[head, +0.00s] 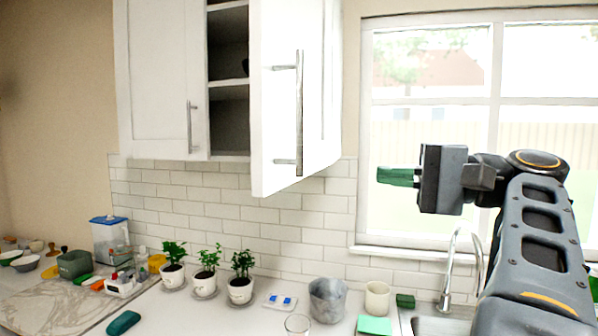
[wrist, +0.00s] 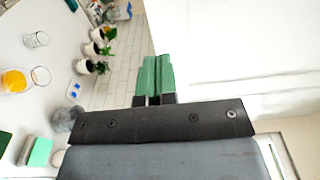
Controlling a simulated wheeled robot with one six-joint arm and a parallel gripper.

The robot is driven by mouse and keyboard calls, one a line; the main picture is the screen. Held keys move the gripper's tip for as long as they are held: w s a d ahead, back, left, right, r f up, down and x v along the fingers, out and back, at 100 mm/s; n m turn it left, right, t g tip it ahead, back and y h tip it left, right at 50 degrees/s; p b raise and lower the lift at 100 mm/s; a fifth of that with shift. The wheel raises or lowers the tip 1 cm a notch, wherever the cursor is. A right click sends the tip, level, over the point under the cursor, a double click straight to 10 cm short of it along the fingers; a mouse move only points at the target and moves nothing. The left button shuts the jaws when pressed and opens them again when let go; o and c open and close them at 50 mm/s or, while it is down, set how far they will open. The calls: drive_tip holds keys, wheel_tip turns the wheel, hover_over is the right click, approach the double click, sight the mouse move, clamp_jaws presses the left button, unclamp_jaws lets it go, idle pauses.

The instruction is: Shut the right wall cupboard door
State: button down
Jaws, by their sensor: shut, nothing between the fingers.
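The white wall cupboard hangs on the wall at the upper left of the head view. Its right door (head: 285,100) stands open, swung out toward me, with a long vertical bar handle (head: 299,115). The left door (head: 165,80) is shut. Shelves (head: 229,92) show in the gap between them. My gripper (head: 384,177) has green fingers, shut and empty, to the right of the open door and apart from it, in front of the window. In the wrist view, the fingers (wrist: 152,68) point up the picture, with a white cupboard surface (wrist: 225,50) to their right.
Three potted plants (head: 208,284), a grey metal cup (head: 328,300), a cream cup (head: 377,298) and a glass (head: 298,324) stand on the counter below. The tap (head: 452,262) rises at the right. Open air lies between gripper and door.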

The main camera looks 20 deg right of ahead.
sight(292, 171)
drive_tip(key=p+x, duration=0.2)
drive_tip(key=x, duration=0.9)
drive_tip(key=shift+w+a, duration=0.2)
drive_tip(key=shift+a, duration=0.05)
drive_tip(key=shift+p+x, duration=0.3)
drive_tip(key=shift+x, duration=0.6)
drive_tip(key=shift+f, duration=0.1)
drive_tip(key=shift+w, duration=0.1)
